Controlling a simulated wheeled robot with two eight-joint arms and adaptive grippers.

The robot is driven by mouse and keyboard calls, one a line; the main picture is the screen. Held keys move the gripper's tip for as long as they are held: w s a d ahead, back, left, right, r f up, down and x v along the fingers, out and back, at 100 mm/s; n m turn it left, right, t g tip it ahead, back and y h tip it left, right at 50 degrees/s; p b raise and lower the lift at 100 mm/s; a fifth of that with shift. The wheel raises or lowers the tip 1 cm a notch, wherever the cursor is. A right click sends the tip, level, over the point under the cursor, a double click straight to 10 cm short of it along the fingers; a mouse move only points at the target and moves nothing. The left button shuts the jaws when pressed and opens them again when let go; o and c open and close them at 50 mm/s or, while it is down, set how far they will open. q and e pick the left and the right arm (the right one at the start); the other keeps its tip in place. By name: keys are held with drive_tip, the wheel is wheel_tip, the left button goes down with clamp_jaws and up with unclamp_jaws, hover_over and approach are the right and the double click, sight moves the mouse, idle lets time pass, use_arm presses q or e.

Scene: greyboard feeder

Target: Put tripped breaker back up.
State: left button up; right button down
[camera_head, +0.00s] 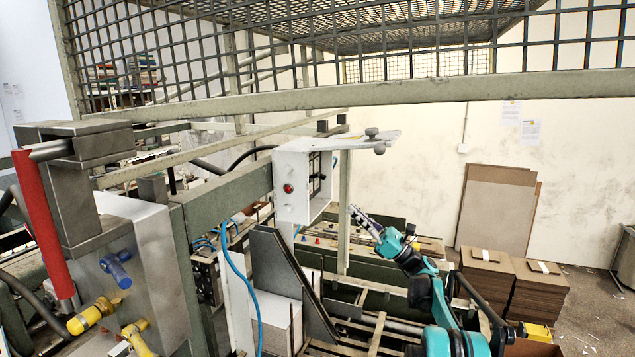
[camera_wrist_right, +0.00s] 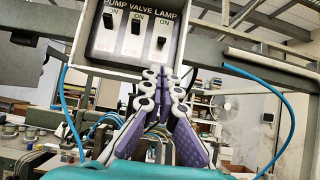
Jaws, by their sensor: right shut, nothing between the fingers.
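The breaker panel (camera_wrist_right: 137,40) is a dark plate in a white housing, with three black levers under the labels PUMP, VALVE and LAMP. The PUMP lever (camera_wrist_right: 108,20) and the VALVE lever (camera_wrist_right: 136,19) sit high, near ON. The LAMP lever (camera_wrist_right: 161,43) sits lower, near OFF. In the head view the white box (camera_head: 291,205) shows its switch face edge-on. My right gripper (camera_wrist_right: 166,76) is shut and empty, its tips just below the panel in the picture; contact cannot be told. It also shows in the head view (camera_head: 354,210), right of and below the box. My left gripper is out of view.
A blue cable (camera_head: 236,270) hangs below the box, beside a dark slanted plate (camera_head: 283,275). A wire-mesh cage (camera_head: 420,30) spans the top. A red handle (camera_head: 40,220) stands far left. Stacks of board (camera_head: 490,280) stand at right.

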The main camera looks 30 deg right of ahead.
sight(325, 178)
drive_tip(key=shift+a, duration=0.15)
drive_tip(key=shift+r, duration=0.1)
drive_tip(key=p+x, duration=0.2)
drive_tip(key=x, duration=0.7)
drive_tip(key=shift+w+a+r, duration=0.2)
drive_tip(key=shift+w+a, duration=0.05)
drive_tip(key=shift+a, duration=0.05)
drive_tip(key=shift+s+d+r+g+h+p, duration=0.3)
drive_tip(key=shift+r+g+h+p, duration=0.25)
drive_tip(key=shift+g+p, duration=0.35)
drive_tip(key=g+h+p, duration=0.1)
drive_tip(key=r+g+h+p, duration=0.1)
drive_tip(key=p, duration=0.1)
drive_tip(key=s+r+g+h+p, duration=0.1)
drive_tip(key=shift+d, duration=0.3)
drive_tip(key=shift+w, duration=0.1)
